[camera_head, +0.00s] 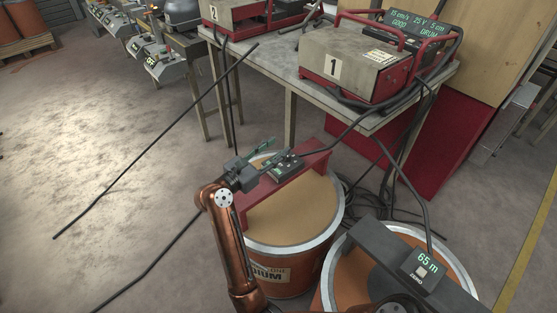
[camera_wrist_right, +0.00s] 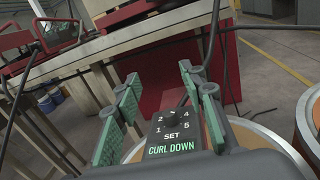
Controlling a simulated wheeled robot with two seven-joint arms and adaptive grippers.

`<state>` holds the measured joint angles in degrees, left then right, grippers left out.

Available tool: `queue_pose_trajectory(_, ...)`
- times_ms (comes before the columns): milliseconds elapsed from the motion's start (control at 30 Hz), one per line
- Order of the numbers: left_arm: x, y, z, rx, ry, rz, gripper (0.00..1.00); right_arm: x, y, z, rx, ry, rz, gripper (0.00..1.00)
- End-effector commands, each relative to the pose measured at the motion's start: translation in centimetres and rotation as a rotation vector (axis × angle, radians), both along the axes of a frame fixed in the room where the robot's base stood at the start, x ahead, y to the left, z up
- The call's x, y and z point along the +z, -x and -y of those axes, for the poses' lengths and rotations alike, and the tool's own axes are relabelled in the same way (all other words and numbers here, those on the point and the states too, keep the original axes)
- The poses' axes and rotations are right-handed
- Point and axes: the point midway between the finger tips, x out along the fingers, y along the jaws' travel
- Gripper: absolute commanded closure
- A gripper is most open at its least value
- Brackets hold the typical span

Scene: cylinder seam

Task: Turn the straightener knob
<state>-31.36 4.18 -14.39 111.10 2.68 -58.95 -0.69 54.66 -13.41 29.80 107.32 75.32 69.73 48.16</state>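My right gripper (camera_head: 278,152) is beside the box in the head view. In the wrist view its green-padded fingers (camera_wrist_right: 160,85) stand wide apart with nothing between the pads. I cannot tell whether they touch the box. My left gripper is not in view.
The red crossbar (camera_head: 262,194) spans an orange wire drum (camera_head: 290,217). A second drum (camera_head: 340,284) carries a dark bar and a 65 m counter (camera_head: 423,266). A table (camera_head: 290,73) with welding units (camera_head: 352,70) stands behind. Black cables run around; open floor lies left.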

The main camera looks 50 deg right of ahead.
Motion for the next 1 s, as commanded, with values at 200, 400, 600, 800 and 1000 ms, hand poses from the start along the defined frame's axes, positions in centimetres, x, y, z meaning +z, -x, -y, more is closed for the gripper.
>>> queue_pose_trajectory(200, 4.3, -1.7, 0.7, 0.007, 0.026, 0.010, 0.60, -7.0, -1.2, 0.0, 0.001, 0.000, -0.052, 0.62)
queue_pose_trajectory(400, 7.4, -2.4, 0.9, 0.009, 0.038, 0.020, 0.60, -9.4, -1.5, 0.0, 0.001, 0.000, -0.070, 0.62)
queue_pose_trajectory(600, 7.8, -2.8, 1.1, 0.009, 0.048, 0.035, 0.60, -9.8, -1.6, 0.9, -0.002, 0.000, -0.072, 0.62)
queue_pose_trajectory(800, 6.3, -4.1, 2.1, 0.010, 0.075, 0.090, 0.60, -9.9, -1.6, 3.9, -0.003, 0.001, -0.072, 0.62)
queue_pose_trajectory(1000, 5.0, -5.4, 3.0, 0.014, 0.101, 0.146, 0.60, -9.9, -1.7, 6.6, -0.001, 0.001, -0.073, 0.62)
